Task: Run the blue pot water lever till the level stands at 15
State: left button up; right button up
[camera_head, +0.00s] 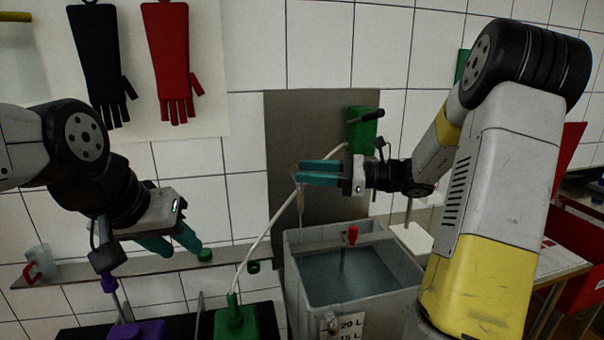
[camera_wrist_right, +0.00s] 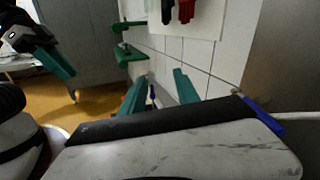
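No blue pot or blue water lever can be made out clearly in the head view. A grey vat (camera_head: 298,262) holds bluish water (camera_head: 345,275); its front label (camera_head: 350,325) reads 20 L and 15 L, and its lower part is cut off. A green wall box (camera_head: 361,132) carries a dark lever handle (camera_head: 371,114). My right gripper (camera_head: 302,172) is open and empty above the vat's back left, below and left of that box. Its parted teal fingers also show in the right wrist view (camera_wrist_right: 155,88). My left gripper (camera_head: 178,248) is open and empty at the left.
A white hose (camera_head: 268,232) runs from a green block (camera_head: 236,320) up behind my right gripper. A purple block (camera_head: 138,330) stands beside it. A red handle (camera_head: 353,234) stands in the vat. Black (camera_head: 98,55) and red (camera_head: 168,50) gloves hang on the wall. A red bin (camera_head: 578,245) is at the right.

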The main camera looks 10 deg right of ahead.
jog(key=shift+s+a, duration=0.1)
jog(key=shift+s, duration=0.4)
jog(key=shift+c, duration=0.2)
